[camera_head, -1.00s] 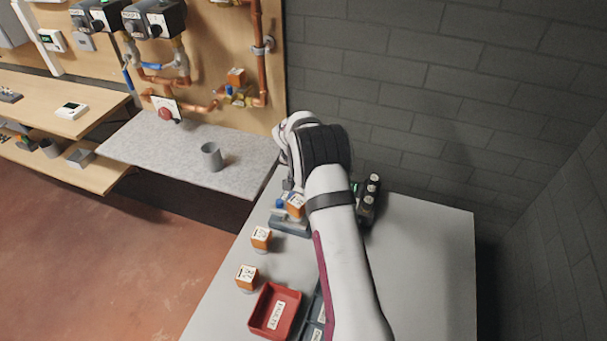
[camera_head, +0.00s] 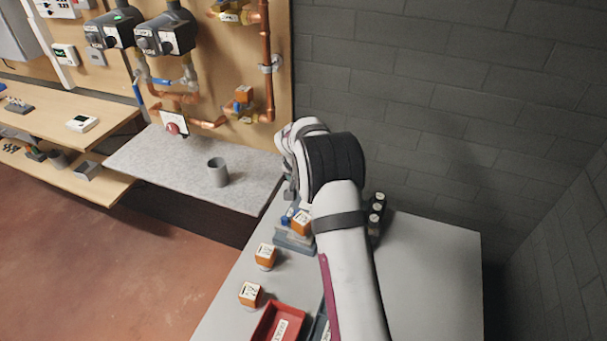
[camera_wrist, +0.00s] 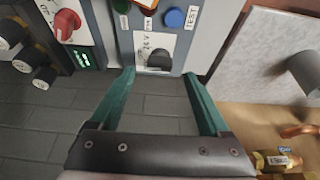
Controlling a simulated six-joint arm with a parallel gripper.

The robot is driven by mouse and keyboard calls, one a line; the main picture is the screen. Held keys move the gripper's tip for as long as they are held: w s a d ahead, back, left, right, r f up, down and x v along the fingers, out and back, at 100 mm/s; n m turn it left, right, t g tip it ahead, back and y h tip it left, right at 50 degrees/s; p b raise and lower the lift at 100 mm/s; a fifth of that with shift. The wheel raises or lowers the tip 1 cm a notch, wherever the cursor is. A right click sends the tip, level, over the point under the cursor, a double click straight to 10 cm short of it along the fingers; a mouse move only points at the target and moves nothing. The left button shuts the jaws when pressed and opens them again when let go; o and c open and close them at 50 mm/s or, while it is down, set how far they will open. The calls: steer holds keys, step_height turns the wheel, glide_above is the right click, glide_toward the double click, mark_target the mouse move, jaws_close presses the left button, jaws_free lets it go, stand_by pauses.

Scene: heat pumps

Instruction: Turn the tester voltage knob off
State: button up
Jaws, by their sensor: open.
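A red knob (camera_wrist: 67,22) sits on a neighbouring panel to the left, beside a small green display (camera_wrist: 83,59). My gripper (camera_wrist: 160,73) is open, its two green fingers apart on either side of the black knob, with nothing held. I cannot tell whether they touch the panel. In the head view my arm hides most of the tester.
Orange cubes (camera_head: 265,256) and a red tray (camera_head: 277,324) lie on the table. Dark cylinders (camera_head: 376,208) stand right of my arm, near the brick wall. A grey cup (camera_head: 217,172) stands on the shelf to the left. The table's right side is clear.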

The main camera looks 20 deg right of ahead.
steer(key=v, duration=1.1)
steer(key=shift+r, duration=0.2)
steer(key=shift+a, duration=0.1)
steer(key=s+a+r+n+g+y, duration=0.1)
steer(key=s+a+r, duration=0.25)
steer(key=s, duration=0.25)
steer(key=s+a+r+y, duration=0.1)
steer(key=s+a+r, duration=0.1)
steer(key=s+a, duration=0.35)
steer(key=s+a+f+n+g+y, duration=0.1)
steer(key=s+a, duration=0.3)
steer(key=s, duration=0.9)
steer(key=s+a+f+n+g+y, duration=0.1)
steer(key=s+a, duration=0.3)
steer(key=s, duration=0.9)
steer(key=shift+s+a+f+y, duration=0.2)
steer(key=shift+f+y, duration=0.05)
steer(key=shift+y, duration=0.25)
